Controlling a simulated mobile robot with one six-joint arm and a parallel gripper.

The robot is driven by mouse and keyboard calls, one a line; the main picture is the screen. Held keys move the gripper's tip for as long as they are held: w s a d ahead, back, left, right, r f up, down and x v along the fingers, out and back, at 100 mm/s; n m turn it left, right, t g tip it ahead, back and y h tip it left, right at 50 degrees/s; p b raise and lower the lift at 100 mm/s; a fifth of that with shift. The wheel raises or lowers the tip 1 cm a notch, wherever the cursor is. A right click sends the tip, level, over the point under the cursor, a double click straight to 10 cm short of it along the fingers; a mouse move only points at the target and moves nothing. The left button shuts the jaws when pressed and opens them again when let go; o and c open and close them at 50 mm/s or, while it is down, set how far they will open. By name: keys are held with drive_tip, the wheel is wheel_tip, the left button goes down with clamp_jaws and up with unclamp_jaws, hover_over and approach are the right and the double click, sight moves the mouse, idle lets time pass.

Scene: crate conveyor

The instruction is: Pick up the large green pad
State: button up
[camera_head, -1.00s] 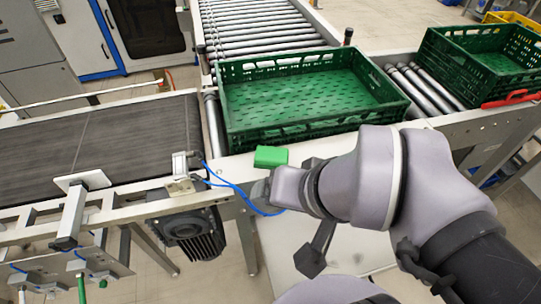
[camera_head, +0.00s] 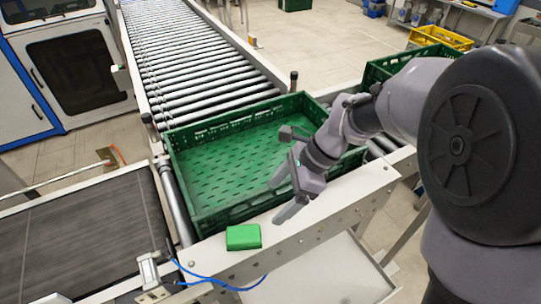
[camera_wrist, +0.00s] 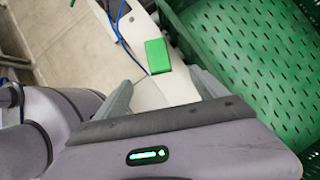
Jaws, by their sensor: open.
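The green pad (camera_head: 243,237) is a small bright green block lying flat on the pale metal ledge (camera_head: 325,212), beside the near wall of the green crate. In the wrist view the pad (camera_wrist: 157,56) lies beyond my fingers and between their directions, apart from both. My gripper (camera_head: 278,194) is open and empty. It is above the ledge and crate edge, to the right of the pad in the head view. Both fingers also show in the wrist view (camera_wrist: 162,90).
The empty green crate (camera_head: 180,152) stands on rollers right behind the ledge. A dark belt conveyor (camera_head: 80,235) is at left. A blue cable (camera_head: 215,284) runs just in front of the pad. A second green crate (camera_head: 376,72) is partly hidden behind my arm.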

drive_tip(key=b, duration=0.5)
approach(243, 234)
drive_tip(key=x, duration=0.4)
drive_tip(key=shift+d+f, duration=0.2)
drive_tip(key=shift+f, duration=0.05)
drive_tip(key=b+x, duration=0.2)
drive_tip(key=x, duration=0.4)
drive_tip(key=shift+a+b, duration=0.25)
drive_tip(key=shift+b, duration=0.05)
drive_tip(key=shift+d+r, duration=0.1)
drive_tip(key=shift+r, duration=0.1)
drive_tip(key=shift+c, duration=0.6)
drive_tip(key=c, duration=1.4)
drive_tip(key=shift+r+p, duration=0.45)
drive_tip(key=shift+r, duration=0.1)
drive_tip(key=shift+c, duration=0.2)
wheel_tip(243, 234, up, 2)
drive_tip(key=shift+r+p, duration=0.25)
drive_tip(key=shift+p, duration=0.5)
drive_tip(key=s+d+b, duration=0.1)
drive_tip(key=s+d, duration=0.3)
drive_tip(key=s, duration=0.2)
drive_tip(key=s+d+r+b, duration=0.1)
drive_tip(key=s+d, duration=0.3)
drive_tip(key=s, duration=0.3)
drive_tip(key=shift+s+d+r+b, duration=0.25)
drive_tip(key=shift+s+b, duration=0.05)
drive_tip(key=shift+b, duration=0.1)
